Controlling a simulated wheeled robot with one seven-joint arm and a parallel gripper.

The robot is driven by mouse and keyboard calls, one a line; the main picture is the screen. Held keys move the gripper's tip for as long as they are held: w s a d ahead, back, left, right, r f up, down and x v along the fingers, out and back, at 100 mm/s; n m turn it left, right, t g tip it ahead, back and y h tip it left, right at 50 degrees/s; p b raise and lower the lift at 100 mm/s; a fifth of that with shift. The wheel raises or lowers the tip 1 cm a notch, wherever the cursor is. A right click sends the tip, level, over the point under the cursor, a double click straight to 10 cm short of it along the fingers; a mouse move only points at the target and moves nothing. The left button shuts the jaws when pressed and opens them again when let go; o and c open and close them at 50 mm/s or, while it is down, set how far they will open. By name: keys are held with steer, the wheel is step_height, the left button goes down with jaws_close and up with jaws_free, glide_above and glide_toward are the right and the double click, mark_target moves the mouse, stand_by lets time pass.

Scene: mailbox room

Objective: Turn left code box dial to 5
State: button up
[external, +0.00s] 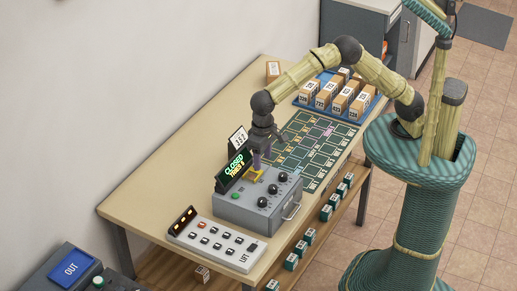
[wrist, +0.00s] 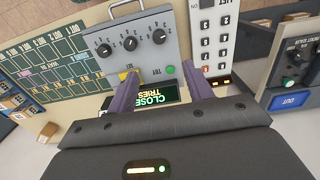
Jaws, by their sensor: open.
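The grey code box (external: 258,208) stands on the table with three black dials in a row along its handle side. The dial nearest the green button shows in the external view (external: 262,202) and in the wrist view (wrist: 158,36). The middle dial (wrist: 130,43) and the far dial (wrist: 105,50) sit beside it. Digits ring each dial, too small to read surely. A lit display (external: 236,170) at the box's back reads CLOSED and TRIES. My gripper (wrist: 162,88) is open and empty, its purple fingers pointing down over the display side, apart from the dials.
A yellow piece (wrist: 125,75) and a green button (wrist: 171,69) are on the box. A white LIFT panel (external: 216,241) stands beside it. A green chart (external: 314,150) lies behind, with a blue tray (external: 304,101) of small boxes beyond. The near-left tabletop is bare.

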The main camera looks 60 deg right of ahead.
mark_target(262, 199)
steer(key=shift+d, duration=0.15)
step_height(262, 199, down, 17)
steer(key=p, duration=0.5)
steer(key=shift+f, duration=0.2)
steer(key=c, duration=1)
steer(key=shift+o, duration=0.2)
